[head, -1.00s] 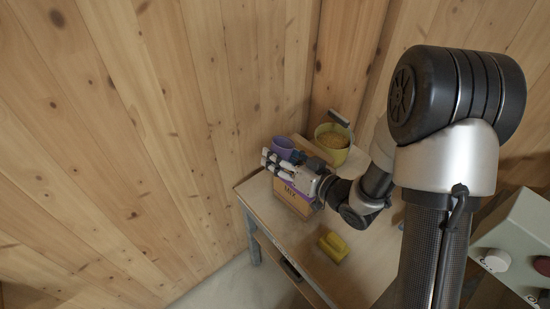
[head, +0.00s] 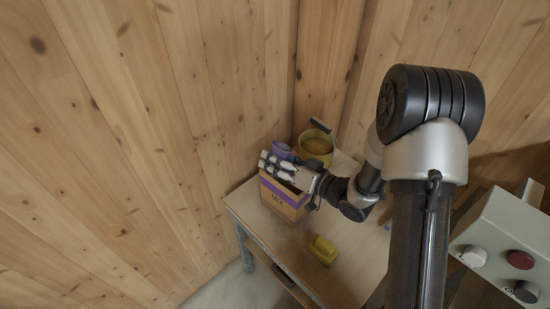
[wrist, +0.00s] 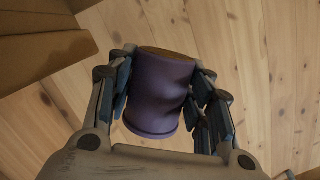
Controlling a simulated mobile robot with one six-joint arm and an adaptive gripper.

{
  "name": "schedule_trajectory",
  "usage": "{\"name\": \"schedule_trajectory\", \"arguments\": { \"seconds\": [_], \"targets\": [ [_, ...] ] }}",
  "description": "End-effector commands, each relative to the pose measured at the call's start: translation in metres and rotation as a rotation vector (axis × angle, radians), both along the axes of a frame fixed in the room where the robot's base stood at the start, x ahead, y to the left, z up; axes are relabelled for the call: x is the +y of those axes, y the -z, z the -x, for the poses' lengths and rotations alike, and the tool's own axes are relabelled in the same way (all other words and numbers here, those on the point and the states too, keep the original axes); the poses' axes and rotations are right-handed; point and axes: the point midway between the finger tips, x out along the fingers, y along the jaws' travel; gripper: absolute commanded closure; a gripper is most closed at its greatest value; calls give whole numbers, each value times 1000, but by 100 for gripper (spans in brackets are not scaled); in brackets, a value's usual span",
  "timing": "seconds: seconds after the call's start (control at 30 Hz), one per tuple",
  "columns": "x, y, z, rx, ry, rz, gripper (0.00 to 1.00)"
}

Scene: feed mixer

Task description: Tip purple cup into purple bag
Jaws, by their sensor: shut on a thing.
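The purple cup (wrist: 160,95) is held between the two fingers of my gripper (wrist: 163,92) in the wrist view. A brown surface shows at its upper end; I cannot tell whether it is feed. In the head view the cup (head: 281,150) shows just behind my gripper (head: 280,166), partly hidden by it. The purple bag (head: 285,203), a brown paper bag with a purple band and dark lettering, stands upright on the bench. My gripper is over its top edge, and the bag's opening is hidden. A brown cardboard-like surface, probably the bag (wrist: 40,45), fills the wrist view's upper left.
A yellow bucket (head: 317,147) with grain and a dark-handled tool stands behind my gripper. A yellow object (head: 323,250) lies on the bench (head: 285,250) in front. A control box (head: 500,245) with knobs is at the right. Wooden walls close the corner.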

Motion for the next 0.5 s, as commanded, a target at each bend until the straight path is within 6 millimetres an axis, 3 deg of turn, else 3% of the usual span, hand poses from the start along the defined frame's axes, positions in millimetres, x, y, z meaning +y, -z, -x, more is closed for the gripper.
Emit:
{"name": "schedule_trajectory", "arguments": {
  "seconds": [0.5],
  "targets": [
    [2, 2, 3, 399, -1, -409, 82]
  ]
}}
